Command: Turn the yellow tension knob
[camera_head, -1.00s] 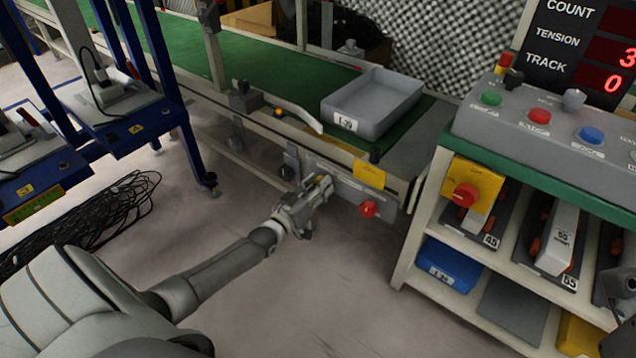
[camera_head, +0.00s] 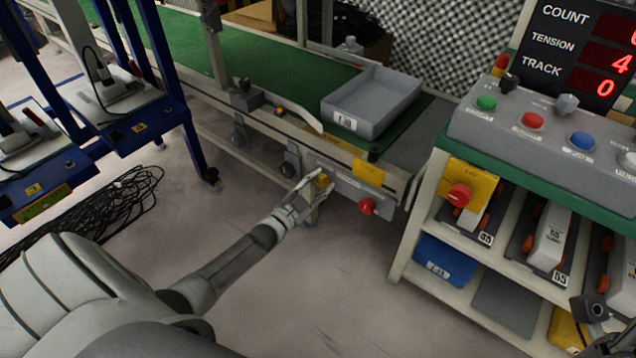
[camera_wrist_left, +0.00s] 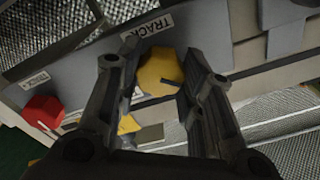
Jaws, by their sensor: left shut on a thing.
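The yellow knob (camera_head: 323,180) sits on the grey side panel of the conveyor in the head view. It also shows in the wrist view (camera_wrist_left: 158,72), beside a label reading "TRACK". My left gripper (camera_head: 318,187) reaches it from the lower left and is shut on it. In the wrist view the two dark fingers (camera_wrist_left: 160,85) stand on either side of the knob. The display (camera_head: 580,52) at top right reads TENSION 4 and TRACK 0. A dark part at the lower right edge may be my right gripper (camera_head: 592,308); its jaws cannot be made out.
A red knob (camera_head: 367,207) is right of the gripper on the same panel. A grey bin (camera_head: 372,101) stands on the green belt (camera_head: 270,55). A shelf unit with a button console (camera_head: 545,130) is at right. Blue-framed carts and black cables (camera_head: 100,205) are at left.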

